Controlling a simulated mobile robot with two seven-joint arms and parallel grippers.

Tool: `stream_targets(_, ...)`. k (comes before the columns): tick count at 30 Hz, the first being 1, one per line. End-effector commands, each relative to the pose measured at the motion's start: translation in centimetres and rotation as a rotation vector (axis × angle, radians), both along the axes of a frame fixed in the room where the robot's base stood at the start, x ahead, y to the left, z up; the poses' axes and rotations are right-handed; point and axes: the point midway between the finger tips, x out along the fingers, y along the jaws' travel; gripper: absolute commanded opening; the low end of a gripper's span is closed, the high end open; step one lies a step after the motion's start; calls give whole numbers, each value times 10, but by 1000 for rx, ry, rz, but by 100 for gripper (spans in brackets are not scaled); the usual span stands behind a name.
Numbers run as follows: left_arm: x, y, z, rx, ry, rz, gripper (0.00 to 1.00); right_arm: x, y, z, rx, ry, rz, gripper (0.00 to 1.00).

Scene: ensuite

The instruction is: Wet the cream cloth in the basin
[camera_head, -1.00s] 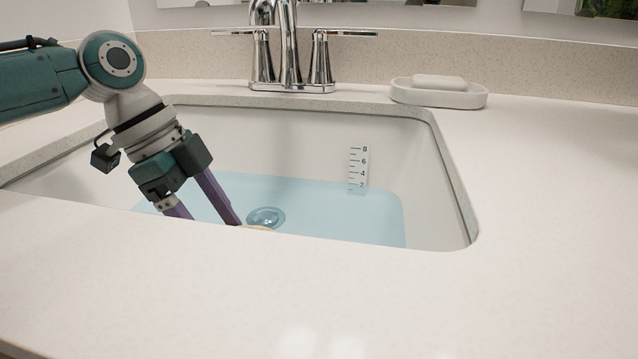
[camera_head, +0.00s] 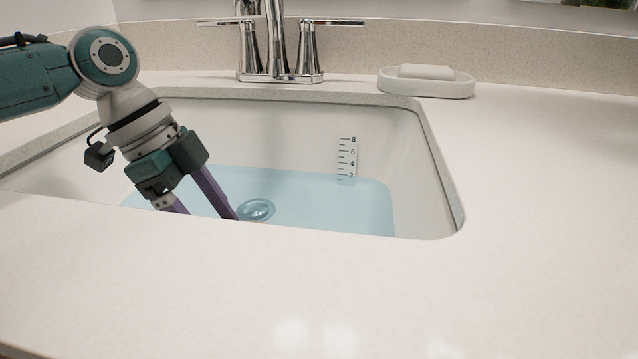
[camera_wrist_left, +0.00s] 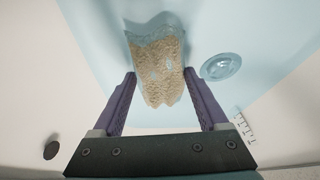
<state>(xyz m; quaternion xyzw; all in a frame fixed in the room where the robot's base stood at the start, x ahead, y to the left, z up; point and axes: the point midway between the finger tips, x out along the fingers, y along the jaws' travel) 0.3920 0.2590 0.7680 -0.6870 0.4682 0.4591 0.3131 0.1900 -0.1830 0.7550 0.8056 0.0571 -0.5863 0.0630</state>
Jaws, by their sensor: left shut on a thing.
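The basin (camera_head: 400,150) is a white sink set in the counter, with clear blue water (camera_head: 330,205) in its lower part. My left gripper (camera_head: 207,213) reaches down into the basin from the left; its fingertips are hidden behind the front rim. In the left wrist view, the cream cloth (camera_wrist_left: 158,85) is between the purple fingers, and my left gripper (camera_wrist_left: 160,73) is shut on it. The head view does not show the cloth. My right gripper is not in view.
A chrome faucet (camera_head: 277,45) stands behind the basin. A white soap dish (camera_head: 430,88) with a pale bar of soap (camera_head: 427,72) sits at the back right. A drain (camera_head: 256,209) and a level scale (camera_head: 347,158) show in the basin. The right counter is clear.

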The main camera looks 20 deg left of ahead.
Motion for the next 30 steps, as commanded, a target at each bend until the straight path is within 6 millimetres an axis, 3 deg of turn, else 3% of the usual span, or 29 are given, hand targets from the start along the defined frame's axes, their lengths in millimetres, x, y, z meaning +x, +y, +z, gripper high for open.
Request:
stream_targets(25, -2, 10, 0, 0, -1, 1, 32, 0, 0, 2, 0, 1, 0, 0)
stream_targets(30, -2, 10, 9, 0, -1, 1, 32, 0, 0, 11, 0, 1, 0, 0)
